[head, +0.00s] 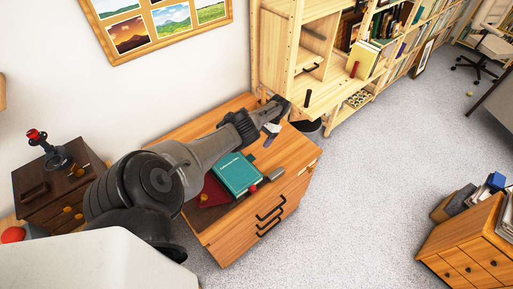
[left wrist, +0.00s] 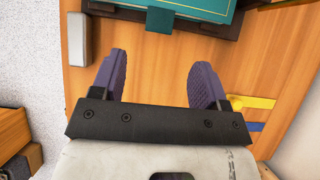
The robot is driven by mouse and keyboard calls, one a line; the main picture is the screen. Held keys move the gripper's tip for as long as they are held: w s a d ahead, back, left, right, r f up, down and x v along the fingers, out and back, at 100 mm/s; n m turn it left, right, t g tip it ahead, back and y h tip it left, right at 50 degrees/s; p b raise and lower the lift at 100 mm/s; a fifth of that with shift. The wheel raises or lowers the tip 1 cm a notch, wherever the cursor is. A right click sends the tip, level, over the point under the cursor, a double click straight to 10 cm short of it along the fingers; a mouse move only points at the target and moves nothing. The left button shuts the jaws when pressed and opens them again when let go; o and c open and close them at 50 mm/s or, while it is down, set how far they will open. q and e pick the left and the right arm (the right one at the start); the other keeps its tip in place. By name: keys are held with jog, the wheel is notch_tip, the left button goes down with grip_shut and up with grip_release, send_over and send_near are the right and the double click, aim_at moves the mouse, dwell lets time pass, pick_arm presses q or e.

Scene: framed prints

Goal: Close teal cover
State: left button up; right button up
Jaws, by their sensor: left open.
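The teal cover (head: 237,173) lies on the wooden cabinet top with its lettered face up, beside a dark red flat thing (head: 212,190). In the left wrist view its teal panel (left wrist: 205,10) with a thin gold line is at the top edge, partly cut off, and a teal tab (left wrist: 160,20) juts from it toward my gripper. My left gripper (head: 270,135) is above the cabinet top, beyond the cover. In the left wrist view its purple fingers (left wrist: 157,85) are apart with only bare wood between them. My right gripper is not in view.
A grey block (left wrist: 78,38) lies near the cabinet edge. Yellow (left wrist: 252,102) and blue (left wrist: 255,127) strips lie by the right finger. A shelf unit (head: 300,60) stands behind, a dark wood cabinet (head: 35,200) at left.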

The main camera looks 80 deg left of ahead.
pick_arm(q)
jog(key=shift+b+v, duration=0.4)
jog(key=shift+v, duration=2.2)
